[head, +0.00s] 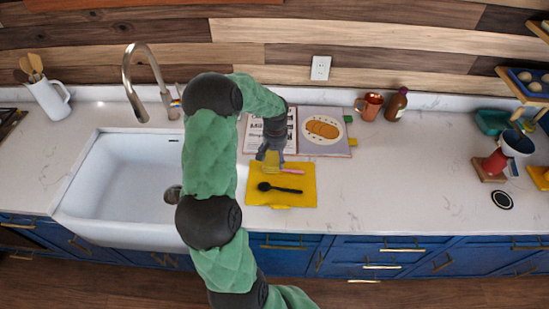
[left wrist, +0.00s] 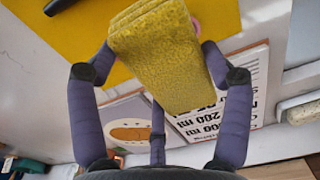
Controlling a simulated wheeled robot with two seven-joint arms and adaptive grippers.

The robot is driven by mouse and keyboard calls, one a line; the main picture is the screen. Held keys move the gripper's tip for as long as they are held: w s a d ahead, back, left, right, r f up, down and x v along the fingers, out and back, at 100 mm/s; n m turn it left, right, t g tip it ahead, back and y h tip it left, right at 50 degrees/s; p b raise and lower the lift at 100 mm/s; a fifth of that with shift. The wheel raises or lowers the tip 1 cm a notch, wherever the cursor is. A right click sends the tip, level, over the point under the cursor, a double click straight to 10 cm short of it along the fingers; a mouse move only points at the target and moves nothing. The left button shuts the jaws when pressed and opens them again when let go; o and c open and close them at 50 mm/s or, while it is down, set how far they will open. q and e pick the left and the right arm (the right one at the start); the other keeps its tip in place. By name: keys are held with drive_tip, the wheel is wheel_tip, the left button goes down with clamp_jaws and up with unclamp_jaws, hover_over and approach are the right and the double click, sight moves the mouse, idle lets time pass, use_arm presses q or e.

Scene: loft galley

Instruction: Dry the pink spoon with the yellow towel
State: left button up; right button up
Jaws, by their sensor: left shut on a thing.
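My left gripper (head: 270,152) is over the back of a yellow mat (head: 302,197) on the counter. It is shut on the folded yellow towel (left wrist: 160,45), with a finger on each side of it in the left wrist view. The pink spoon (head: 292,171) lies at the mat's back part, its handle pointing right. Its left part is hidden by the towel and gripper. In the left wrist view only a bit of pink (left wrist: 196,26) shows behind the towel. I cannot tell whether towel and spoon touch. My right gripper is not in view.
A black utensil (head: 279,188) lies on the mat. An open cookbook (head: 325,135) lies behind the gripper. The white sink (head: 115,165) and faucet (head: 140,75) are left. A copper mug (head: 370,106) and brown bottle (head: 396,104) stand back right. The counter right of the mat is clear.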

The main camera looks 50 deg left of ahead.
use_arm(q)
drive_tip(key=shift+r+p, duration=0.95)
drive_tip(key=shift+r, duration=0.9)
